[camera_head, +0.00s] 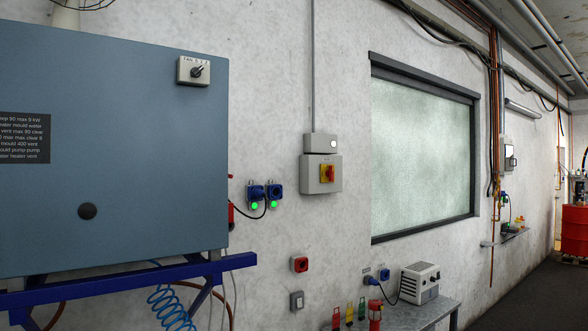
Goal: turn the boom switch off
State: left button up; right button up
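A grey box (321,173) on the wall bears a red rotary handle on a yellow plate, the handle roughly upright. Lower on the wall are a red switch (299,264) and a grey switch (297,300). A fan knob (194,71) is on the blue cabinet at the upper left. No label that I can read says boom, so I cannot tell which of these is the boom switch. Neither of my grippers is in view.
The blue cabinet (120,150) and its blue frame (130,278) fill the left. Two blue plugs with green lights (265,191) are beside it. A grey bench (425,314) with a white device (420,283) juts out below the window (420,150). Dark floor lies at the right.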

aim_at(330, 173)
jog(key=i+l+u, duration=0.4)
jog(key=l+u, duration=0.15)
jog(key=i+l+u, duration=0.15)
jog(key=l+u, duration=0.15)
jog(key=i+l+u, duration=0.25)
jog(key=l, duration=0.15)
jog(key=k+j, duration=0.05)
jog(key=k, duration=0.05)
